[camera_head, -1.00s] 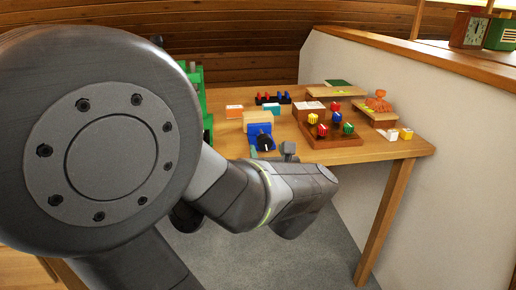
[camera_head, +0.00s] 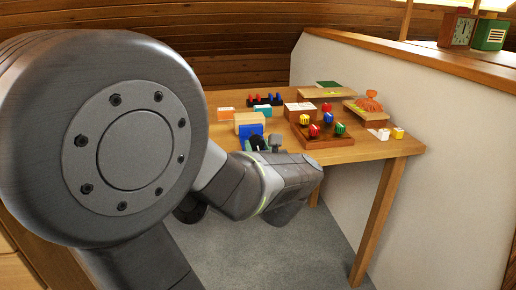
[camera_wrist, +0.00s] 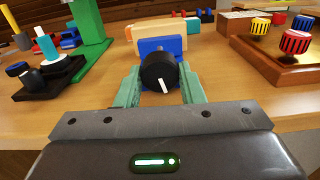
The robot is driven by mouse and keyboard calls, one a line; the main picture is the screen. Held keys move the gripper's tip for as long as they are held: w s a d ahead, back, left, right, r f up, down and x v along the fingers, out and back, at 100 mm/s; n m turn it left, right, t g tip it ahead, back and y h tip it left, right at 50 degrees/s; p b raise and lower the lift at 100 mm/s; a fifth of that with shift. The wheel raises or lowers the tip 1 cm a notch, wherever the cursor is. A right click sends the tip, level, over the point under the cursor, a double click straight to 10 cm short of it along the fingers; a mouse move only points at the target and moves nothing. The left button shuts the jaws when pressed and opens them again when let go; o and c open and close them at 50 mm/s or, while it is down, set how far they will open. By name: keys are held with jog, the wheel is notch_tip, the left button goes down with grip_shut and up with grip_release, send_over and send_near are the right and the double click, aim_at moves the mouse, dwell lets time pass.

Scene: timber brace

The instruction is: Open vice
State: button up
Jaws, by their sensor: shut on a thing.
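The blue vice (camera_head: 250,131) stands near the front edge of the table, with a pale timber block (camera_head: 249,118) at it. In the wrist view the vice's blue body (camera_wrist: 148,46) is partly hidden behind its round black knob (camera_wrist: 158,74). The knob faces me and its white mark points down and slightly right. My gripper (camera_wrist: 158,84) has its two green fingers on either side of the knob and is shut on it. In the head view my gripper (camera_head: 262,146) is small and partly hidden by my wrist.
A brown tray (camera_head: 318,143) with colored knobs stands right of the vice. In the wrist view a green upright (camera_wrist: 91,38) and a black base with pegs (camera_wrist: 42,78) stand left. A pale wall (camera_head: 430,120) bounds the right.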

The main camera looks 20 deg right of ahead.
jog(key=shift+f+n+b, duration=0.25)
jog(key=shift+n+b, duration=0.55)
jog(key=shift+b, duration=0.1)
jog(key=shift+n+b, duration=0.7)
jog(key=shift+n, duration=0.2)
jog(key=shift+r+n, duration=0.25)
jog(key=shift+n, duration=0.25)
jog(key=o, duration=1)
jog(key=p+v, duration=0.3)
jog(key=v, duration=1)
jog(key=shift+s+p, duration=0.3)
jog(key=shift+s, duration=0.1)
